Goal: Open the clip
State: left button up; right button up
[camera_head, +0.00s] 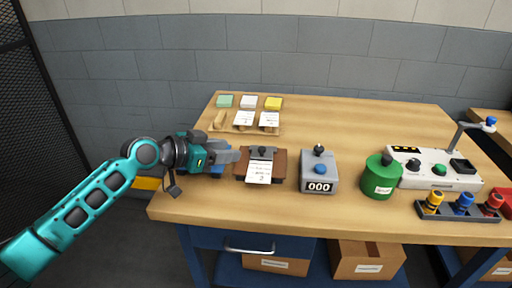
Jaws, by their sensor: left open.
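A brown wooden block (279,166) stands near the front left of the table. A small dark clip (262,151) with a knob sits at its top, and a white written sheet (259,172) hangs from it over the block's front. Whether the clip's jaw is raised is too small to tell. My left gripper (232,157) is open, just left of the block, with its grey-blue fingers pointing right at it. The fingertips are close to the block's left side; I cannot tell whether they touch. My right gripper is not in view.
A grey counter box (319,172) reading 000 stands right of the block, then a green canister (380,178) and a white control panel (433,169). A wooden tray (219,129) with cards and coloured pads lies behind. The table's back middle is clear.

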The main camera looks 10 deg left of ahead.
aim_at(260, 149)
pick_arm(q)
jog(key=x, duration=1)
grip_shut()
